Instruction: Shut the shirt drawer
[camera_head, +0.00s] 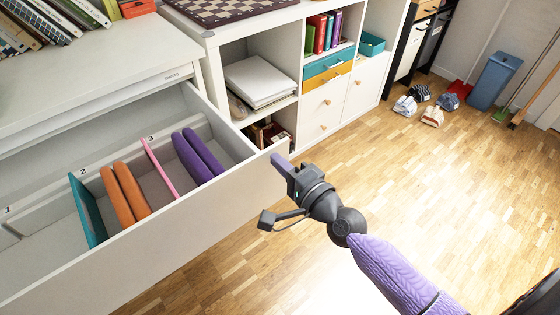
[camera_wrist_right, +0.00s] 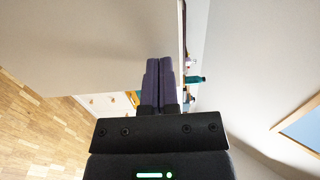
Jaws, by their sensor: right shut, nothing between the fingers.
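The shirt drawer (camera_head: 185,220) is a wide white drawer, pulled well out of the white dresser at the left of the head view. Inside are orange folded shirts (camera_head: 125,193), purple folded shirts (camera_head: 198,155), a thin teal piece (camera_head: 88,210) and a thin pink piece (camera_head: 160,168). The numbers 1, 2 and 3 mark its sections. My right gripper (camera_head: 279,160) is shut and empty at the right end of the drawer front. Its purple fingers (camera_wrist_right: 158,68) lie together in the wrist view, by a large pale surface. I cannot tell whether they touch it. My left gripper is out of view.
A white shelf unit (camera_head: 290,50) with small drawers and a chessboard on top stands beyond the dresser. Shoes (camera_head: 432,115) and a blue bin (camera_head: 495,80) are at the back right. The wooden floor (camera_head: 440,180) right of the drawer is clear.

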